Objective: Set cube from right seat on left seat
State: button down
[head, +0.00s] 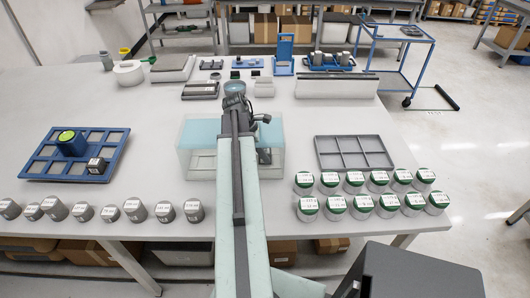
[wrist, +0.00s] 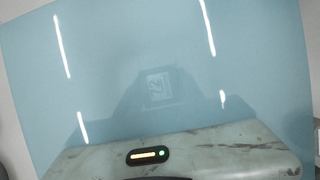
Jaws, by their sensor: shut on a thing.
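My gripper (head: 236,92) is at the far end of my arm, beyond a clear box with a teal top (head: 198,133). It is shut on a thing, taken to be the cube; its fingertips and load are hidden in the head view. In the wrist view a teal panel (wrist: 110,60) fills the picture. A faint pale square with dark marks shows in it; I cannot tell if this is a reflection or lies behind. A dark shape (head: 264,156) shows through the box's right part. I cannot make out the left and right seats.
Grey weights (head: 134,210) and green-lidded jars (head: 335,207) line the front edge. A grey divided tray (head: 320,152) lies right of the box.

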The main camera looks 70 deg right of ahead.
jog(key=shift+f+b, duration=0.35)
jog(key=shift+f, duration=0.05)
dwell(0.5)
jog(key=c, duration=0.6)
grip_release()
jog(key=shift+c, duration=0.2)
jog(key=shift+r, duration=0.1)
notch_tip(320, 180, up, 18)
jog(key=p, duration=1.7)
jog(key=shift+f+p, duration=0.2)
jog(key=shift+p, duration=0.15)
